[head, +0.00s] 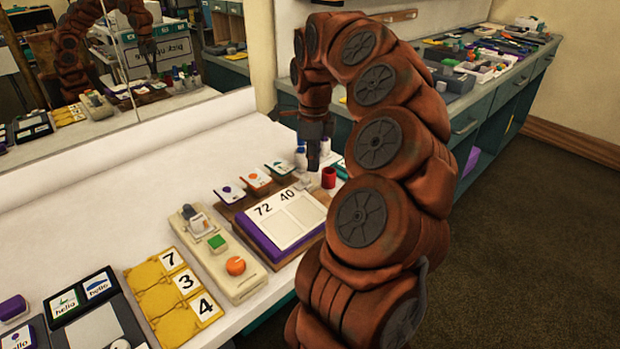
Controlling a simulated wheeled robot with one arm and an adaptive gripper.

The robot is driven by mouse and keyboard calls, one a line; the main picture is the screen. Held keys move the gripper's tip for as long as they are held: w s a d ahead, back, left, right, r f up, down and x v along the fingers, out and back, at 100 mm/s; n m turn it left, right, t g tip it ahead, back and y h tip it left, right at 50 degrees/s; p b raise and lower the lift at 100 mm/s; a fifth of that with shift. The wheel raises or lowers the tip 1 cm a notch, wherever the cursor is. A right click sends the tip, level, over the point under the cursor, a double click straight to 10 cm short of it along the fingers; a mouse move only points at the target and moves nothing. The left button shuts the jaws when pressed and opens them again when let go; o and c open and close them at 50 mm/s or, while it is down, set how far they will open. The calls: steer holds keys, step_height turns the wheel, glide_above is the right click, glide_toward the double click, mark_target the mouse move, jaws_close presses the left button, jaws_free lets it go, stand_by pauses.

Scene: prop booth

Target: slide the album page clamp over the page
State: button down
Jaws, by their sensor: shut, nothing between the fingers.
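An album-like board (262,243) with a purple edge lies on the white counter. Its pale page (285,226) carries the numbers 72 and 40 above blank panels. A small grey-white piece (305,184) sits at the page's far right corner; it may be the clamp, but it is too small to tell. My gripper (313,168) points down just above and behind that piece, with its fingers shut and nothing seen between them. I cannot tell whether it touches the piece. My arm arches in from the right and hides the counter behind it.
A red cup (328,177) and white bottles (300,157) stand close to my gripper. A cream device (222,262) and yellow number tiles (172,298) lie left. A mirror (130,60) backs the counter; its rear strip is clear.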

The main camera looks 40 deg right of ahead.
steer(key=shift+d+r, duration=0.15)
steer(key=shift+r, duration=1.55)
